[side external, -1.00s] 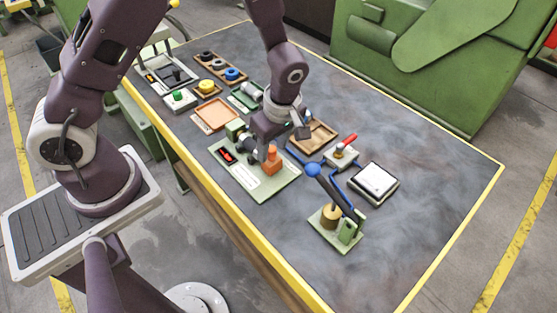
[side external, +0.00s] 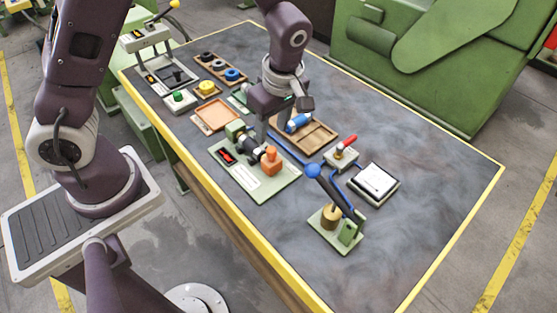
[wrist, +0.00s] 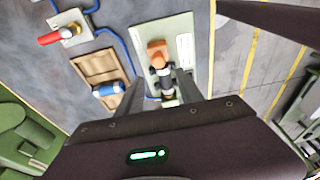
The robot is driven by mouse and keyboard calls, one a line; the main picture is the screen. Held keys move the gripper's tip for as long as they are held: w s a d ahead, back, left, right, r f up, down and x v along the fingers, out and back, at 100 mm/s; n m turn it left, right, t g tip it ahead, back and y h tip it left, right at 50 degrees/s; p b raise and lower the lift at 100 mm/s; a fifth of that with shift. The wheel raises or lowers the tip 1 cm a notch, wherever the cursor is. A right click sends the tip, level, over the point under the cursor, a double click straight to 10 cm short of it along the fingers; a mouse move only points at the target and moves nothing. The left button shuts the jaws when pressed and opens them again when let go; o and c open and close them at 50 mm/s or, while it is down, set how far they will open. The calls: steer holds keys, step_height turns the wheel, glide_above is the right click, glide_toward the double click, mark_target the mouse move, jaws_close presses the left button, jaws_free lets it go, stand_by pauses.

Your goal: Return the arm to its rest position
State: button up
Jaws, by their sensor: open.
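My gripper (wrist: 158,92) is open and empty in the wrist view, its two fingers apart above the table. In the side view my gripper (side external: 279,115) hangs over the table behind the pale green base plate (side external: 270,188). The plate carries a dark machine with a green end and an orange block (side external: 271,161). In the wrist view the orange block (wrist: 157,50) and dark machine (wrist: 165,82) show between and beyond the fingers. The fingertips are partly hidden in the side view.
A wooden tray (side external: 318,138) holds a blue cylinder (side external: 298,122) close to my gripper. A blue-armed lever press (side external: 345,232), a red-handled valve (side external: 341,155) and a white-topped box (side external: 374,182) stand to the right. Several trays and buttons lie at the far left. The table's right side is clear.

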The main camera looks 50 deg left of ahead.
steer(key=s+r+m+t+h, duration=0.1)
steer(key=s+r+m, duration=0.3)
steer(key=r, duration=0.4)
steer(key=s+r+m+t+h, duration=0.1)
steer(key=s+r+m+t, duration=0.1)
steer(key=s+r+m, duration=0.35)
steer(key=s+a+r+m+t, duration=0.1)
steer(key=s+r+m+t, duration=0.1)
steer(key=s+r+m, duration=0.4)
steer(key=s+m, duration=0.2)
steer(key=s, duration=0.1)
steer(key=shift+a+t, duration=0.2)
steer(key=shift+t, duration=0.1)
steer(key=shift+w+r+m, duration=0.1)
steer(key=shift+m, duration=0.15)
